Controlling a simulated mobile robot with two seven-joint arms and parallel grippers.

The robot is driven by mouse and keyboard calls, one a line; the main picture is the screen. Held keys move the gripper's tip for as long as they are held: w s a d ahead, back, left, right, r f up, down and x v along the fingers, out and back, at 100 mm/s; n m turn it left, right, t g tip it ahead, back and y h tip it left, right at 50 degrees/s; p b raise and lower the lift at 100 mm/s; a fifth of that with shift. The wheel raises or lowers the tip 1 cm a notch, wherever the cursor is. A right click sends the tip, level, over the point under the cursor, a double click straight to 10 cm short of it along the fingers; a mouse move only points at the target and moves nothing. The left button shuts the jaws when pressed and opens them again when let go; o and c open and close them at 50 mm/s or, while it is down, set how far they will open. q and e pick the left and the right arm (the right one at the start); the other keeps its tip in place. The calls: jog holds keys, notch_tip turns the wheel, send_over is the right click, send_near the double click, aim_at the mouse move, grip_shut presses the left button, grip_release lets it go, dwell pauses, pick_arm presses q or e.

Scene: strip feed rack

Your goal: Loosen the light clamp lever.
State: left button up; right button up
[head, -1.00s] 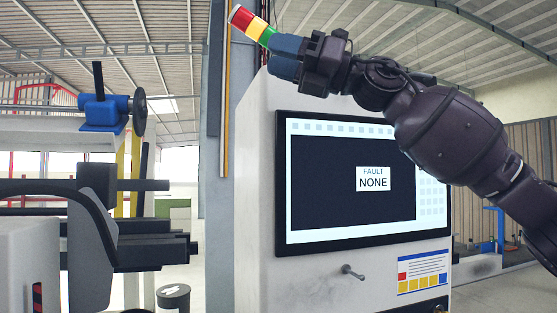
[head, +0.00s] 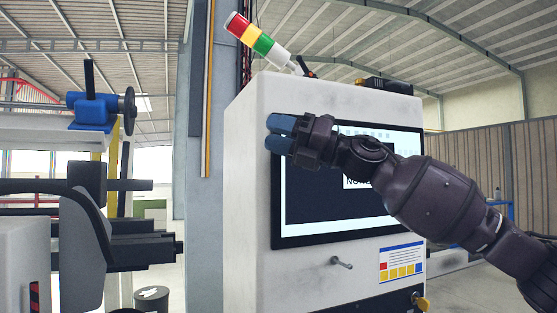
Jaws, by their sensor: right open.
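The signal light (head: 258,40), with red, yellow and green bands on a white base, leans to the left above the grey cabinet (head: 300,98). At its foot, on the cabinet top, is a small dark part with a reddish piece (head: 306,68), which looks like the clamp lever; its exact position is too small to tell. My right gripper (head: 279,134), with blue fingers, is open and empty. It shows below the light and lever, in front of the screen's upper left corner, apart from both. My left gripper is not in view.
The cabinet's screen (head: 310,205) is partly covered by my right arm. A small handle (head: 342,262) sticks out below it. A dark box (head: 385,86) sits on the cabinet top at right. A machine with a blue handwheel unit (head: 92,110) stands at left.

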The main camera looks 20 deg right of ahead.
jog(key=shift+m+t+h, duration=0.4)
jog(key=shift+m, duration=0.3)
jog(key=shift+w+d+f, duration=0.2)
jog(key=shift+w+f, duration=0.1)
jog(key=shift+f, duration=0.45)
jog(key=shift+w+d+f, duration=0.15)
jog(key=shift+w+f, duration=0.15)
jog(key=shift+f, duration=0.45)
jog(key=shift+w+d+f, duration=0.2)
jog(key=shift+w+f, duration=0.1)
jog(key=shift+f, duration=0.45)
